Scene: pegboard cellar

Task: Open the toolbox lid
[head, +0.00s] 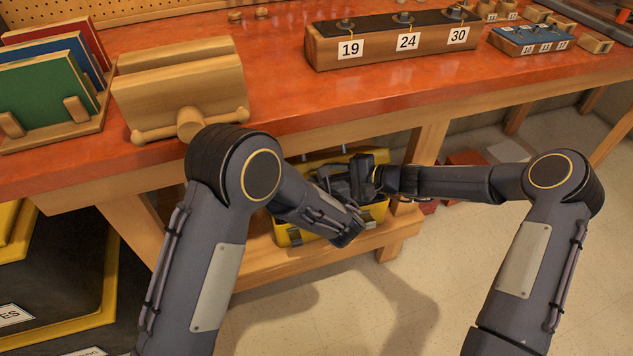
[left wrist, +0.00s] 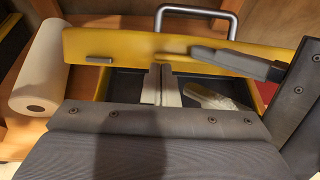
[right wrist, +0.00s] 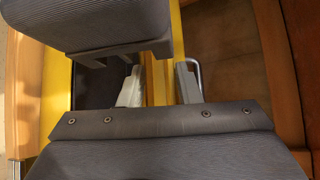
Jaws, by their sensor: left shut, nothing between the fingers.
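The yellow toolbox (head: 285,236) sits on the low shelf under the bench, partly hidden by my arms in the head view. Its lid (left wrist: 110,45) is raised, with a grey handle (left wrist: 196,12).
A paper roll (left wrist: 38,75) lies left of the toolbox. A bench leg (head: 428,140) stands right of the toolbox. The floor in front is clear.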

